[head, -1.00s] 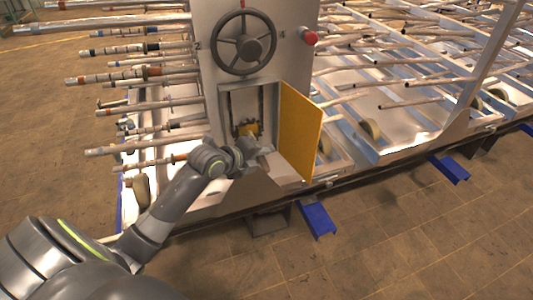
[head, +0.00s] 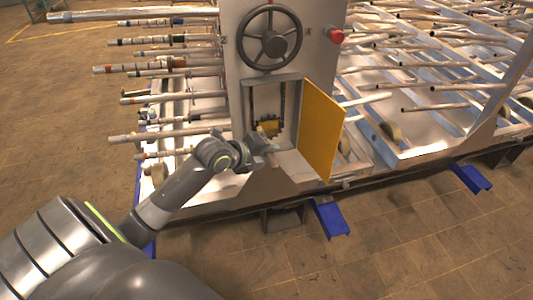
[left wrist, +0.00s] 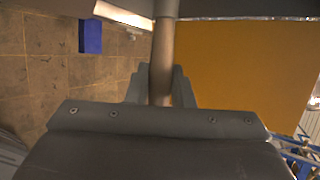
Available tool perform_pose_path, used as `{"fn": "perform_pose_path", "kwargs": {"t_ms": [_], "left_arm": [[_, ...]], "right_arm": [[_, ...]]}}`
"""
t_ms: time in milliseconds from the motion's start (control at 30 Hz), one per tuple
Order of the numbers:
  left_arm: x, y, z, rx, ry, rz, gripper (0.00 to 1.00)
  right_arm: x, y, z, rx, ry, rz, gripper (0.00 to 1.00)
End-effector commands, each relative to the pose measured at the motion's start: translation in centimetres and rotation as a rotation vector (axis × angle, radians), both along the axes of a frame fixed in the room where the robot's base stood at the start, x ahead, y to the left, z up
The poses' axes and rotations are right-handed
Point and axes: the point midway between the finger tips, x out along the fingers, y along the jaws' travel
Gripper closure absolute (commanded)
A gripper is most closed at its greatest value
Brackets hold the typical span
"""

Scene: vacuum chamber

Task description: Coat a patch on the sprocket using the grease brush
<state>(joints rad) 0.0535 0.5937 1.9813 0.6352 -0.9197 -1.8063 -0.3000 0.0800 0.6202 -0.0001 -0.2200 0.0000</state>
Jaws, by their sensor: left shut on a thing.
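The sprocket (head: 269,127) is a toothed, yellow-and-dark wheel low inside the open compartment of the grey cabinet (head: 232,100). My left gripper (head: 262,147) is at the compartment's lower front, just below the sprocket in the picture. It is shut on a grey rod-like handle, which I take to be the grease brush (left wrist: 164,50); in the left wrist view the handle runs up from between the fingers. The brush's bristle end is not clear in either view, so I cannot tell whether it touches the sprocket. My right gripper is not in view.
A yellow door (head: 322,130) stands open right of the compartment. A dark handwheel (head: 269,38) and a red button (head: 336,36) are above. Rows of metal bars (head: 160,98) stick out to the left. Blue feet (head: 331,217) stand on the open tiled floor.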

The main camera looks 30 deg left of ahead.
Motion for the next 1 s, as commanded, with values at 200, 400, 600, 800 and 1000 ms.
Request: {"fn": "perform_pose_path", "kwargs": {"t_ms": [200, 400, 600, 800, 1000], "left_arm": [[1.5, -1.5, -0.1, -0.004, -0.004, -0.001, 1.00], [2.2, -2.1, 0.0, -0.002, -0.001, -0.001, 1.00], [3.0, -2.7, -0.1, -0.002, -0.002, -0.001, 1.00], [4.4, -3.9, -0.1, -0.003, -0.002, 0.000, 1.00], [4.9, -4.3, 0.0, -0.002, 0.000, -0.001, 1.00]], "right_arm": [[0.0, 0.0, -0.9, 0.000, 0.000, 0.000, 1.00], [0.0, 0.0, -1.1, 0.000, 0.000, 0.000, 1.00], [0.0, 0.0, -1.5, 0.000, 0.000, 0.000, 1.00], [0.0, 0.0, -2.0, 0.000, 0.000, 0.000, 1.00], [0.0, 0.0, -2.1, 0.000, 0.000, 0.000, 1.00]]}}
